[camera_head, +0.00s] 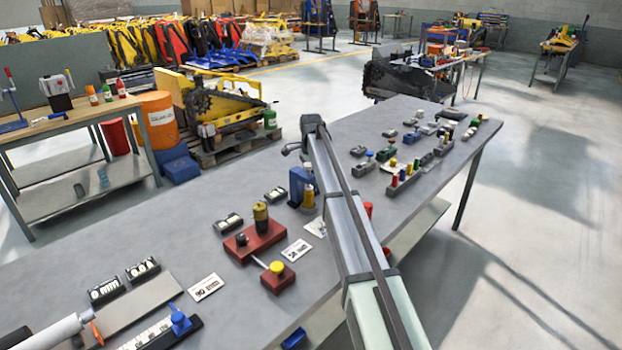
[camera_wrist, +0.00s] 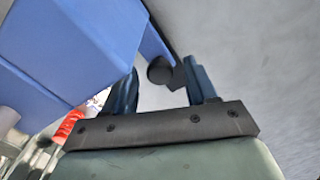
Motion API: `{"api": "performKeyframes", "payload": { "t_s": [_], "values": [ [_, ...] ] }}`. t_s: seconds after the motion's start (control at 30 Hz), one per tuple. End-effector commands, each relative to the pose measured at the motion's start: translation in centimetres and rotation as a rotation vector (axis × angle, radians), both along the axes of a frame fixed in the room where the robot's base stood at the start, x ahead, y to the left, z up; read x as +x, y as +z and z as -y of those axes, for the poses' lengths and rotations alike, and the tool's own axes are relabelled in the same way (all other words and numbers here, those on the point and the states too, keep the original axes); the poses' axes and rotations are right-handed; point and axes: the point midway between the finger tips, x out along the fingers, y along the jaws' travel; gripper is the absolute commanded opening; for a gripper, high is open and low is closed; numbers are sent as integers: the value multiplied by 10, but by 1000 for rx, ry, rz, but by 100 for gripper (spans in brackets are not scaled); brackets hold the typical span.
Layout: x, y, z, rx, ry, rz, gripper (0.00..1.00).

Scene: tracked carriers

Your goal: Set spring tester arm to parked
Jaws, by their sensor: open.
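My gripper (camera_wrist: 163,84) shows in the wrist view with its two dark blue fingers apart. A black round knob (camera_wrist: 159,70) shows between the fingers; I cannot tell whether they touch it. A large blue body (camera_wrist: 85,45) is close on the left. In the head view my arm reaches up the middle of the bench, hiding part of it, and I cannot make out the fingertips. A blue upright block (camera_head: 297,186) with a yellow cylinder (camera_head: 308,195) stands just left of my arm. No label names the spring tester, so I cannot tell its arm's position.
The grey bench (camera_head: 230,300) carries a red fixture (camera_head: 254,241) with an olive post and a yellow-knobbed rod, left of my arm. Coloured pegs (camera_head: 402,180) and small devices crowd the right side. A white tube (camera_head: 50,330) with an orange tip lies front left.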

Motion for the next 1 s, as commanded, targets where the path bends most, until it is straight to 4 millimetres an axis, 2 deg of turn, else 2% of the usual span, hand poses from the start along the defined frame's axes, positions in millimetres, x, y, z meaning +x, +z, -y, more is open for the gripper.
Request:
{"api": "performKeyframes", "payload": {
  "t_s": [0.13,0.7,1.0],
  "values": [
    [0,0,0,0,0,0,55],
    [0,0,0,0,0,0,0],
    [0,1,0,0,0,0,0]
  ]
}}
